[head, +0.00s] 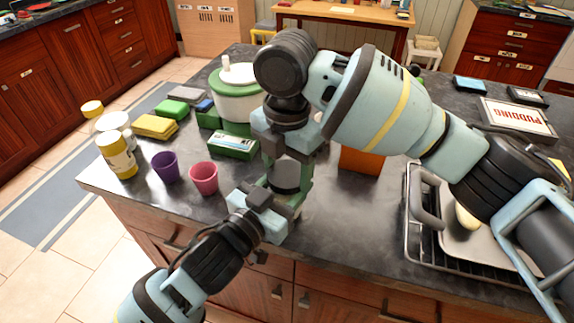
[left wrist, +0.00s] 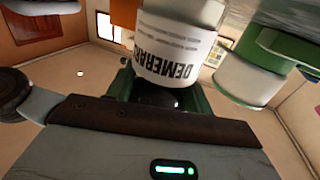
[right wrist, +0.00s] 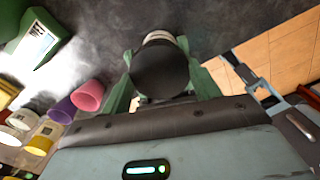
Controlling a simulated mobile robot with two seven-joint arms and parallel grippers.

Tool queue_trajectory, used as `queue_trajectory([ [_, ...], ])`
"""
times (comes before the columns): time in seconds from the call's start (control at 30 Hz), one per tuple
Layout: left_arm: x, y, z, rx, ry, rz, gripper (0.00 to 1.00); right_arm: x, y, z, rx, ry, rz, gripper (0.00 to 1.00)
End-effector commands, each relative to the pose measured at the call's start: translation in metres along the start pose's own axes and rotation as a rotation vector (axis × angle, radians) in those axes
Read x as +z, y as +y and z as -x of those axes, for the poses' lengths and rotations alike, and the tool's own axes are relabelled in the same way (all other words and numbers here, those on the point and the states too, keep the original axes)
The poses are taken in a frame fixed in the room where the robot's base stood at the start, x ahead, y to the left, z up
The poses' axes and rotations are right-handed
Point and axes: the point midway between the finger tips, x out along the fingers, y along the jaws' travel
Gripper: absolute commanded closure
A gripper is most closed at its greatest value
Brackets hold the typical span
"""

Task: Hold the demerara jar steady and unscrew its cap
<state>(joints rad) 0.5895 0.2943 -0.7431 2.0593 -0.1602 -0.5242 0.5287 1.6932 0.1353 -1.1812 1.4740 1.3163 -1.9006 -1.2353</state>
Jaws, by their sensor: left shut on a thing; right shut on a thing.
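The demerara jar is white with a printed label; it shows in the left wrist view (left wrist: 172,58) and is mostly hidden in the head view. Its dark round cap (head: 286,177) fills the gap between my right fingers in the right wrist view (right wrist: 160,69). My right gripper (head: 287,172) comes down from above and is shut on the cap. My left gripper (head: 277,208) reaches in from the front left, lower down, and is shut on the jar's body. The jar is at the counter's front edge; I cannot tell whether it touches the counter.
A purple cup (head: 166,167) and a pink cup (head: 204,178) stand left of the jar, with a yellow-labelled bottle (head: 118,156) farther left. A green-and-white box (head: 233,145) lies behind. A tray on a rack (head: 470,235) sits to the right.

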Motion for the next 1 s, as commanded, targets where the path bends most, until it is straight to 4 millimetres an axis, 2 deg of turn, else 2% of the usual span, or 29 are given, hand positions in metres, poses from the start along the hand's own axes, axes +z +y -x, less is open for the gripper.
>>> queue_trajectory([
  [0.8, 0.0003, -0.0004, 0.0000, -0.001, -0.001, 0.000, 1.00, 0.0002, -0.0005, 0.0012, 0.000, 0.000, 1.301, 0.66],
  [1.0, 0.0003, -0.0004, 0.0000, -0.001, -0.001, 0.000, 1.00, 0.0002, -0.0006, 0.0013, 0.000, 0.000, 1.511, 0.66],
])
